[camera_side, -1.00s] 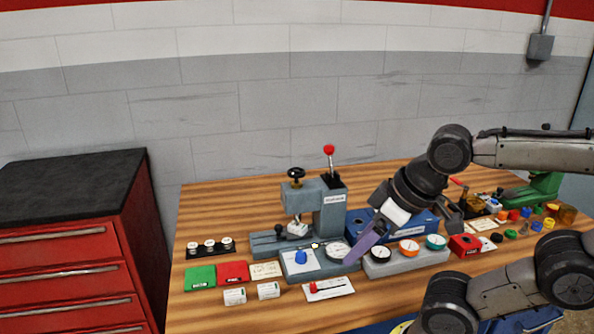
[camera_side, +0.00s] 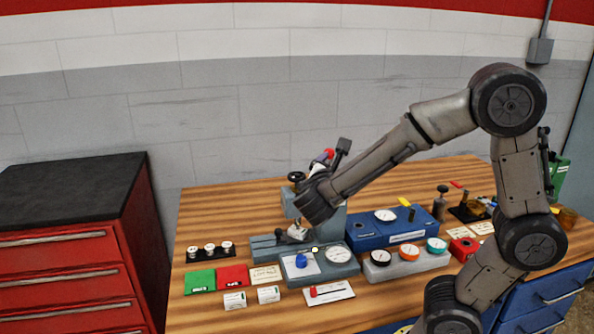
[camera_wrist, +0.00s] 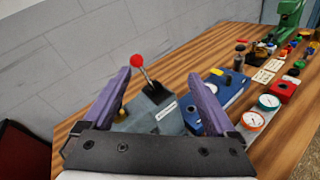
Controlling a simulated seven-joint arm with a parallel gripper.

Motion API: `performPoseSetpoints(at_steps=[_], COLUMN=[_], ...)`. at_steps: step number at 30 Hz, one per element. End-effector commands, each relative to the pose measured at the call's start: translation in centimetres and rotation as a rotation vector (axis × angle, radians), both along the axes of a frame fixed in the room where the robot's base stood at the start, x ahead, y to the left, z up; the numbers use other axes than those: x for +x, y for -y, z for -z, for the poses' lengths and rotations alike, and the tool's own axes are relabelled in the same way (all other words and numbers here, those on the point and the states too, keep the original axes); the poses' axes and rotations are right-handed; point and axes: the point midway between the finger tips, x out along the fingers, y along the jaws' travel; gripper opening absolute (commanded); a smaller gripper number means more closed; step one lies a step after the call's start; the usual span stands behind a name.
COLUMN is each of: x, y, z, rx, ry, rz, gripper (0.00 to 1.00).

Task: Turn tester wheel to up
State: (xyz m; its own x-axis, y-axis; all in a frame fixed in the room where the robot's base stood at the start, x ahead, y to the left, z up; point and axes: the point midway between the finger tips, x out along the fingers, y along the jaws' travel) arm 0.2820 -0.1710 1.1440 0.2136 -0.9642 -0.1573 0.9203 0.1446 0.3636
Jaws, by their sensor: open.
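The grey tester (camera_side: 292,203) stands at the middle back of the bench. Its black handwheel (camera_side: 296,177) shows on top at the left, just left of my arm's end. In the wrist view the tester body (camera_wrist: 160,115) and its red-knobbed lever (camera_wrist: 136,60) lie between the purple fingers of my gripper (camera_wrist: 155,76). The fingers are apart with nothing held. In the side view my arm's end covers much of the tester, and the fingers are mostly hidden. The wheel is not clearly seen in the wrist view.
A blue box with a dial (camera_side: 392,232) and a grey block with several gauges (camera_side: 405,262) stand right of the tester. A grey dial unit with a blue knob (camera_side: 318,264) sits in front. Green and red pads (camera_side: 232,274) lie front left. Bench is clear at the back left.

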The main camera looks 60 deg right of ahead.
Motion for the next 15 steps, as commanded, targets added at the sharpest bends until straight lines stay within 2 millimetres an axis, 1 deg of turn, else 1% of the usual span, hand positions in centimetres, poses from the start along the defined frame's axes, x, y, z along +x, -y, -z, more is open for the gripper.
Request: performPoseSetpoints(at_steps=[1, 2, 3, 4, 6, 9, 10, 13, 15], x=[2.4, 3.7, 5.3, 6.3, 7.7, 8.1, 8.1, 8.4, 8.7], y=[-1.0, -1.6, -2.5, -3.3, -4.6, -5.4, -5.5, -5.5, -4.9], z=[0.8, 1.2, 2.0, 2.8, 4.7, 6.6, 6.8, 6.9, 6.9], rx=[-0.092, -0.141, -0.197, -0.233, -0.273, -0.283, -0.285, -0.283, -0.281], ry=[-0.077, -0.112, -0.155, -0.187, -0.241, -0.294, -0.301, -0.301, -0.300], rz=[-0.075, -0.116, -0.173, -0.213, -0.275, -0.305, -0.309, -0.315, -0.312], gripper=[0.92, 0.92, 0.92, 0.92, 0.92, 0.92, 0.92, 0.92, 0.92])
